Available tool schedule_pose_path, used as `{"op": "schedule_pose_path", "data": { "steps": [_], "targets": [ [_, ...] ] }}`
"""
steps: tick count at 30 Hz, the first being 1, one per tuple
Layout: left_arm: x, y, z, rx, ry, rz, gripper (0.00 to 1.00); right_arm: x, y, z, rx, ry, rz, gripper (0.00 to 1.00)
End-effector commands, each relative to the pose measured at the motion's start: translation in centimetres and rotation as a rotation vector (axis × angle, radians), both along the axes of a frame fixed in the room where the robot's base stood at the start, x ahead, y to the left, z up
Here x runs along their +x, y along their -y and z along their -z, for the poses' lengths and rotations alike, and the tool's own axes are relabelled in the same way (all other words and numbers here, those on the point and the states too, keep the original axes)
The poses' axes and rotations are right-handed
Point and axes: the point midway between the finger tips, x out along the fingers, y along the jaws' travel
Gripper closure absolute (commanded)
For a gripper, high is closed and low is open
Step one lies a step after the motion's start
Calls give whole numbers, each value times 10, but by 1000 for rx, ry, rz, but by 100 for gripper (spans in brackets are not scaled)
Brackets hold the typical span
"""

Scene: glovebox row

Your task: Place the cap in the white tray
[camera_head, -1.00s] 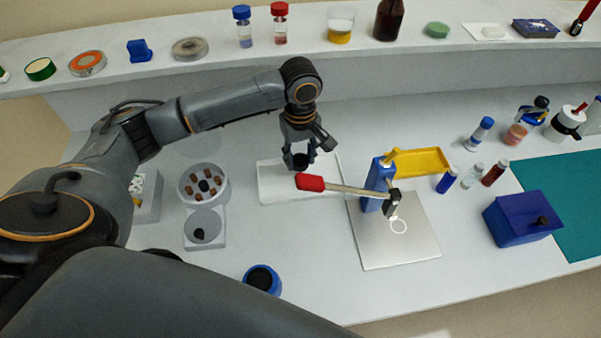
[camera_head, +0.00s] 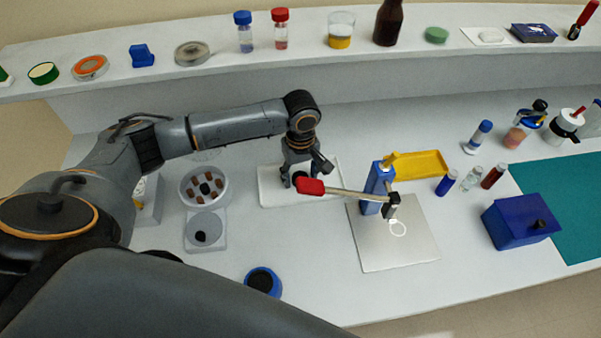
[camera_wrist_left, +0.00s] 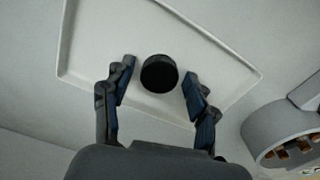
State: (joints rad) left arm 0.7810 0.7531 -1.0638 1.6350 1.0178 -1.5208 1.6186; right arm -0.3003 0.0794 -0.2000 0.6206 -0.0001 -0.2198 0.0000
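The white tray (camera_head: 269,190) lies on the bench and also fills much of the left wrist view (camera_wrist_left: 95,45). The round black cap (camera_wrist_left: 159,73) is inside the tray, between the fingertips of my left gripper (camera_wrist_left: 158,86), with a visible gap on each side. In the head view the left gripper (camera_head: 298,178) points down over the tray, and the cap is partly hidden by the fingers and a red handle. The left gripper is open. My right gripper is not in view.
Left of the tray is a round holder (camera_head: 190,187) with brown pieces. A blue-rimmed cup (camera_head: 262,280) stands in front.

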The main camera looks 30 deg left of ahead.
Motion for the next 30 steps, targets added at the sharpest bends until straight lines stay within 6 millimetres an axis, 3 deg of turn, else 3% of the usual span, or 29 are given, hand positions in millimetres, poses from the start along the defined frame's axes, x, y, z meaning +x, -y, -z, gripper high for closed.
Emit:
{"op": "schedule_pose_path", "data": {
  "steps": [11, 14, 24, 30],
  "targets": [
    [1, 0, -6, -1, 2, 0, 38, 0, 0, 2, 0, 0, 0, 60],
    [1, 0, -19, -1, 4, 1, 38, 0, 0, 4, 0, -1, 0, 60],
    [1, 0, -91, -1, 3, 0, 38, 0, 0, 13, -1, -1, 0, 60],
    [1, 1, -117, -2, 1, -1, 38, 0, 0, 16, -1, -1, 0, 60]
  ]
}}
